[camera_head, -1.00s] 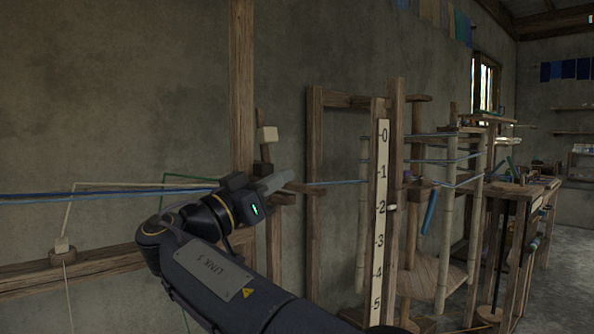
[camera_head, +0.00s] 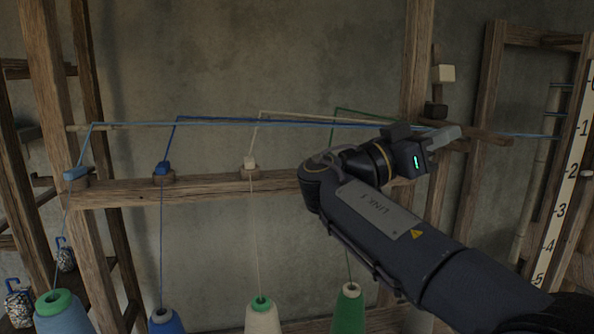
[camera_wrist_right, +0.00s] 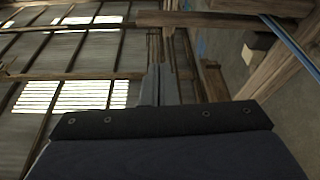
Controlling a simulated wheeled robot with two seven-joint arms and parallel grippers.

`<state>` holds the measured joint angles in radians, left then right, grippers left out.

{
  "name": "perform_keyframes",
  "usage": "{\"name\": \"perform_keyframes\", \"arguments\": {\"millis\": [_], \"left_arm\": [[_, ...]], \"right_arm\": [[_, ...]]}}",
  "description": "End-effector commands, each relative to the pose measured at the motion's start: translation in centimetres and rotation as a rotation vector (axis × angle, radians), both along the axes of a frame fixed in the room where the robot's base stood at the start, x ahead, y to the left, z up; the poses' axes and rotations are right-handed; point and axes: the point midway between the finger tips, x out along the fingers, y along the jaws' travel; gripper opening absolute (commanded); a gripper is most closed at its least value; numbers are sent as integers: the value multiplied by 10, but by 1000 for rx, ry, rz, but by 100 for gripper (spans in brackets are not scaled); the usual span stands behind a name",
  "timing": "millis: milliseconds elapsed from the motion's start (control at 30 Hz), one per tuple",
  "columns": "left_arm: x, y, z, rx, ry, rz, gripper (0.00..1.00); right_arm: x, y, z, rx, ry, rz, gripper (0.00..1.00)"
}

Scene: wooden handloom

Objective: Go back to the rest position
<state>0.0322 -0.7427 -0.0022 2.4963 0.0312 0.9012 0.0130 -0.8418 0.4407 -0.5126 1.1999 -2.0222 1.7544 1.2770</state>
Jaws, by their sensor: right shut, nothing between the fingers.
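My right arm comes in from the lower right in the head view. My right gripper (camera_head: 446,137) is raised beside the wooden post, with its fingers pointing right. It is shut and holds nothing. In the right wrist view its fingers (camera_wrist_right: 160,85) are together, pointing up toward wooden beams. The blue threads (camera_head: 290,122) run at about the gripper's height and pass behind it or close to it; I cannot tell whether they touch. My left gripper is not in view.
A wooden rail (camera_head: 225,190) carries thread guides above several cones, including a green one (camera_head: 349,308) and a cream one (camera_head: 262,315). A numbered scale (camera_head: 566,190) stands at right. A pale block (camera_head: 444,73) is on the post.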

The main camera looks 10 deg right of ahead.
Motion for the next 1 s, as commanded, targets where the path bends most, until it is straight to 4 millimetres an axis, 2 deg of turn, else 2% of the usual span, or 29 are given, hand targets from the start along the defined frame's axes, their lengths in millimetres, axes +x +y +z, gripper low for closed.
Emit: {"name": "perform_keyframes", "arguments": {"millis": [67,133,233,300,367,400,467,500,600,700,800,1000], "left_arm": [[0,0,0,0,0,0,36],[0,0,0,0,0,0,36],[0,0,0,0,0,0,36],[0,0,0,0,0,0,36],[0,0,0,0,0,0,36],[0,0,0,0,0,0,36],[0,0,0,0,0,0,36],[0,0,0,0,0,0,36],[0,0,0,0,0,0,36],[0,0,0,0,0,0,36],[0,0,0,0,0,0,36],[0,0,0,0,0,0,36]], "right_arm": [[2,-27,-22,80,98,2,0],[2,-56,-55,189,229,21,0],[-7,-95,-119,391,456,82,0],[-22,-112,-169,545,609,155,0],[-40,-117,-211,679,729,239,0],[-55,-116,-238,768,801,303,0],[-80,-106,-276,897,890,417,0],[-98,-95,-298,977,935,503,0],[-140,-58,-341,1145,999,719,0],[-173,-19,-367,1254,1000,905,0],[-198,15,-383,1324,969,1053,0],[-231,68,-404,1395,850,1264,0]]}}
